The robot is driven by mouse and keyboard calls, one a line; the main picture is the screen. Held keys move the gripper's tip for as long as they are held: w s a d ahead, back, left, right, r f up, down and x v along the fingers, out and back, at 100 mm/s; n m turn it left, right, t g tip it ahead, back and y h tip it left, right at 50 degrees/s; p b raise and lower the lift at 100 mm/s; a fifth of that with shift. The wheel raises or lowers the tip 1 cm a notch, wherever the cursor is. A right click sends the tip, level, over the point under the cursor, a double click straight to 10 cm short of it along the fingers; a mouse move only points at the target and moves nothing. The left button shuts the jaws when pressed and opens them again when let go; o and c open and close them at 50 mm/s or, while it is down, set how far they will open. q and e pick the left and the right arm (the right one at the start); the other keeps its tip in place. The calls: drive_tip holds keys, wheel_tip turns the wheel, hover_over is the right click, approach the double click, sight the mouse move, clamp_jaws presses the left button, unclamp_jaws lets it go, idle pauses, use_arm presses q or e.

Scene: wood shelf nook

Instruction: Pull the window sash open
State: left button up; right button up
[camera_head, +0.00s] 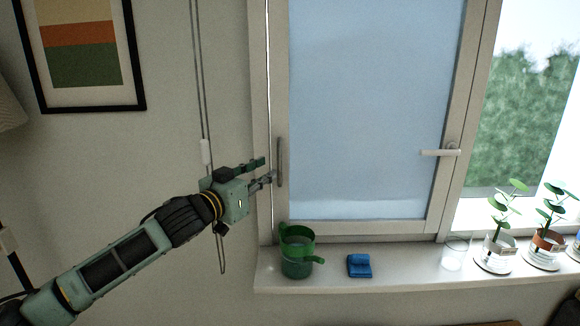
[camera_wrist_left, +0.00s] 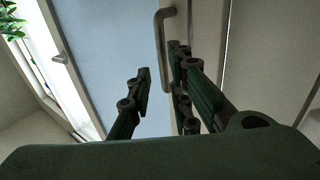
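The window sash (camera_head: 365,110) has a pale blue pane in a white frame; a thin bright line runs down its left edge. A grey vertical bar handle (camera_head: 280,162) is on its left stile, and a white lever (camera_head: 440,152) is on its right. My left gripper (camera_head: 266,170) is just left of the bar handle, fingers pointing at it. In the left wrist view the fingers (camera_wrist_left: 160,66) are spread apart, and the bar handle (camera_wrist_left: 161,35) shows between and beyond the fingertips. I cannot tell whether they touch it. My right gripper is not in view.
On the sill (camera_head: 335,284) stand a green watering can (camera_head: 297,262), a blue folded cloth or sponge (camera_head: 359,266), a clear glass (camera_head: 455,252) and potted plants (camera_head: 497,250). A blind cord (camera_head: 205,100) hangs behind my left gripper. A framed picture (camera_head: 85,50) hangs upper left.

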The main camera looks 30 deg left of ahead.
sight(278, 167)
use_arm(q)
drive_tip(key=w+p, duration=0.3)
drive_tip(key=w, duration=0.3)
drive_tip(key=shift+w, duration=0.2)
drive_tip(key=shift+w+a+f, duration=0.1)
drive_tip(key=shift+w, duration=0.4)
drive_tip(key=shift+w+p, duration=0.15)
drive_tip(key=shift+p, duration=0.15)
clamp_jaws()
